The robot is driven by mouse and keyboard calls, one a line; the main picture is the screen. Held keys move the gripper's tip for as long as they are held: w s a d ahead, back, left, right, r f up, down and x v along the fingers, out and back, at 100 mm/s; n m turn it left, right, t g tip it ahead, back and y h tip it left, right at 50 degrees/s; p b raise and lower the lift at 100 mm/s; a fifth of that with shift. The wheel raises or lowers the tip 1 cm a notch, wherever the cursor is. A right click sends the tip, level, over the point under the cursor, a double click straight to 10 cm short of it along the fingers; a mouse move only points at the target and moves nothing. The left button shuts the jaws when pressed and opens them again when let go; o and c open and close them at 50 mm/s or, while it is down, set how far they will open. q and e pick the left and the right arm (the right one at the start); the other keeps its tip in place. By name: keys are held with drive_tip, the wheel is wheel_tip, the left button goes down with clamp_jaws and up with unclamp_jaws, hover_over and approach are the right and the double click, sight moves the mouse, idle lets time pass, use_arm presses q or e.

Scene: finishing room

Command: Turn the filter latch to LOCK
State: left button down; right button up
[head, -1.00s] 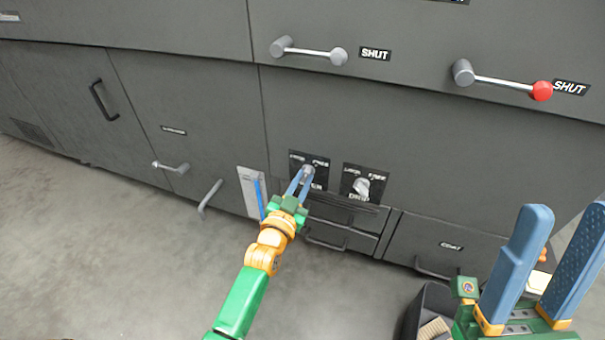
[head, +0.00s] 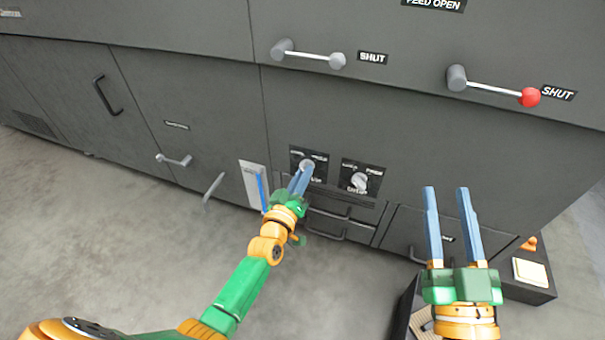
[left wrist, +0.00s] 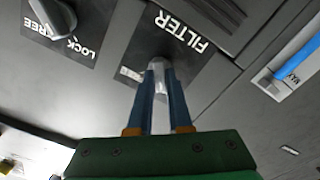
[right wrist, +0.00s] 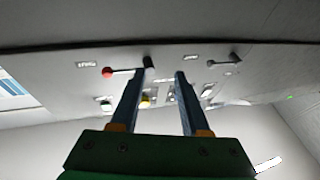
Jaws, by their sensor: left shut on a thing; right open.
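The filter latch (head: 307,164) is a small grey knob on a dark label plate on the lower cabinet front. My left gripper (head: 304,172) is shut on the knob. In the left wrist view the pale latch lever (left wrist: 158,72) stands between the blue fingers (left wrist: 160,75), with the word FILTER beside it. The fingers cover part of the plate, so I cannot read which mark the latch points to. My right gripper (head: 447,190) is open and empty, in front of the cabinet at the right.
A similar grey latch (head: 360,182) sits just right, on its own plate. Above are two SHUT levers, one grey-ended (head: 310,54), one red-ended (head: 500,91). A blue-striped gauge (head: 254,187) is left of my left gripper. A dark bin (head: 402,312) stands below my right gripper.

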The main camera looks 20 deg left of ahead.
use_arm(q)
drive_tip(key=shift+n, duration=0.9)
use_arm(e)
drive_tip(key=shift+w+f+g+h, duration=0.15)
drive_tip(key=shift+f+g+h, duration=0.15)
drive_tip(key=shift+f, duration=0.4)
drive_tip(key=shift+d, duration=0.1)
use_arm(q)
drive_tip(key=c, duration=0.8)
unclamp_jaws()
drive_tip(key=shift+c, duration=0.2)
drive_tip(key=s+p, duration=0.3)
drive_tip(key=s, duration=0.4)
use_arm(e)
drive_tip(key=s+d+f+g+h, duration=0.1)
drive_tip(key=s+d+f+g, duration=0.1)
drive_tip(key=f+g, duration=0.4)
drive_tip(key=s+d+f+m+g+h, duration=0.1)
drive_tip(key=s+f+g, duration=0.3)
drive_tip(key=f, duration=0.8)
drive_tip(key=shift+s+d+f+g+h, duration=0.25)
drive_tip(key=shift+d+g+h, duration=0.1)
drive_tip(key=shift+g+h, duration=0.55)
